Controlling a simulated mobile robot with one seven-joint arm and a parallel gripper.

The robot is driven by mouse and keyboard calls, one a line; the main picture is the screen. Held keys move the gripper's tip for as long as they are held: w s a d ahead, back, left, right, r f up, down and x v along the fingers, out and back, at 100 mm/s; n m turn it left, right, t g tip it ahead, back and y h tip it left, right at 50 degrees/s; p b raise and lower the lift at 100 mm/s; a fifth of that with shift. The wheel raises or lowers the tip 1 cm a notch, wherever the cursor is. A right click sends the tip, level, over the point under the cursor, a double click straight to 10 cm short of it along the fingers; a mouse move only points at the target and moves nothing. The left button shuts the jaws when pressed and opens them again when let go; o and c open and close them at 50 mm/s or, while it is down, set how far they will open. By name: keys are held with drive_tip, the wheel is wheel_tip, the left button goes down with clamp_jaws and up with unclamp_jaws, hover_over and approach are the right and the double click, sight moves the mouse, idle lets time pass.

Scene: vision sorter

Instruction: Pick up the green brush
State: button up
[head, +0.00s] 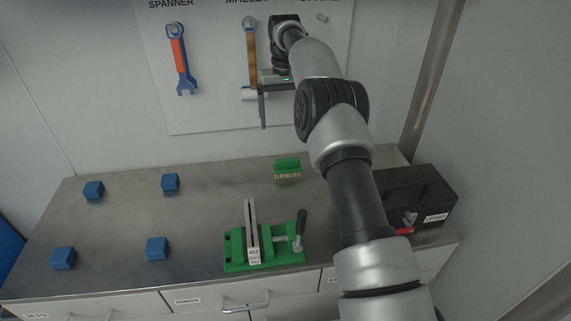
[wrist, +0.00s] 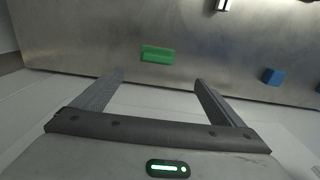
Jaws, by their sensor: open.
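The green brush (head: 288,167) stands on the grey workbench (head: 130,225) near its back edge, with pale bristles facing down. My gripper (head: 263,108) is raised in front of the wall board, above the bench and to the left of the brush in the head view. In the wrist view my gripper (wrist: 158,80) is open, with nothing between its two fingers. The gripper and brush are apart.
A green vise (head: 262,245) stands near the bench's front edge. Several blue blocks (head: 157,248) lie on the left. A black toolbox (head: 425,200) is on the right, partly behind my arm. A spanner (head: 179,60) and mallet (head: 252,60) hang on the board.

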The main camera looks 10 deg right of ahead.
sight(287, 159)
drive_tip(key=f, duration=0.4)
drive_tip(key=f+b, duration=0.1)
drive_tip(key=f, duration=0.8)
drive_tip(key=shift+w+d+f, duration=0.15)
drive_tip(key=shift+w+f, duration=0.1)
drive_tip(key=shift+f, duration=0.1)
drive_tip(key=f, duration=0.5)
drive_tip(key=shift+s+d+f, duration=0.15)
drive_tip(key=shift+d+f, duration=0.15)
drive_tip(key=c, duration=1.2)
wheel_tip(287, 159, up, 10)
drive_tip(key=shift+r, duration=0.1)
